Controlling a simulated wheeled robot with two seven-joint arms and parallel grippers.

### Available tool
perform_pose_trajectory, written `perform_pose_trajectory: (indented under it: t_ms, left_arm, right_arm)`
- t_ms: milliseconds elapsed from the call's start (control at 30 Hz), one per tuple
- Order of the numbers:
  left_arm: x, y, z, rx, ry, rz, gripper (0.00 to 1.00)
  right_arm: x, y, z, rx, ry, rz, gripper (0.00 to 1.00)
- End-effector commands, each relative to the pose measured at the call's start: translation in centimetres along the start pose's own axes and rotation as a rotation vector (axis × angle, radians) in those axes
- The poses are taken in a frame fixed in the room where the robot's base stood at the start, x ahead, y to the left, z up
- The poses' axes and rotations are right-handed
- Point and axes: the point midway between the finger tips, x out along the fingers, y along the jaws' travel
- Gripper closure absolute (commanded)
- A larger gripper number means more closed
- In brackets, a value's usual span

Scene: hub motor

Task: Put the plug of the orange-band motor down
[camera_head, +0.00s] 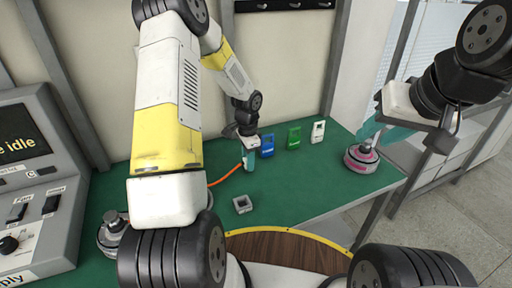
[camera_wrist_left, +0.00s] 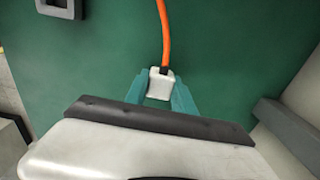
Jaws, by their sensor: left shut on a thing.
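My left gripper (camera_head: 248,166) reaches over the green bench towards its back. In the left wrist view its teal fingers (camera_wrist_left: 160,94) are shut on a white plug (camera_wrist_left: 160,84) with an orange cable (camera_wrist_left: 163,40). In the head view the cable (camera_head: 226,175) runs left and passes behind my arm. A grey motor (camera_head: 109,238) sits at the left, partly hidden by my arm; its band colour cannot be made out. My right gripper (camera_head: 371,130) is at the right above a pink-band motor (camera_head: 361,158); its finger gap is unclear.
A grey square socket (camera_head: 242,204) lies on the green bench (camera_head: 300,187). Blue (camera_head: 267,145), green (camera_head: 293,138) and white (camera_head: 318,131) holders stand at the back. A grey console (camera_head: 40,180) stands at the left. A round wooden surface (camera_head: 285,250) is in front.

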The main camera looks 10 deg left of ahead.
Motion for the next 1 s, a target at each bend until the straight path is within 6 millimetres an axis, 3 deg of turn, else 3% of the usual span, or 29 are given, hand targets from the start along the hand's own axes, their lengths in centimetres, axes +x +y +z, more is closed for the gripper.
perform_pose_trajectory:
  t_ms: [33, 133, 533, 667, 1000]
  left_arm:
    - [0.1, 0.0, 0.0, 0.0, 0.0, 0.0, 0.66]
    - [0.1, 0.0, 0.0, 0.0, 0.0, 0.0, 0.48]
    - [-0.6, -0.1, 0.0, 0.0, 0.001, -0.001, 0.48]
    - [-2.5, -0.1, 0.0, -0.001, 0.002, -0.004, 0.48]
    - [-9.7, -0.1, 0.0, 0.0, 0.001, -0.003, 0.48]
  right_arm:
    - [0.0, 0.0, 0.0, 0.0, 0.0, 0.0, 0.64]
    - [0.0, 0.0, 0.0, 0.0, 0.0, 0.0, 0.64]
    - [0.0, 0.0, 0.0, 0.0, 0.0, 0.0, 0.64]
    - [0.0, 0.0, 0.0, 0.0, 0.0, 0.0, 0.64]
    - [0.0, 0.0, 0.0, 0.0, 0.0, 0.0, 0.64]
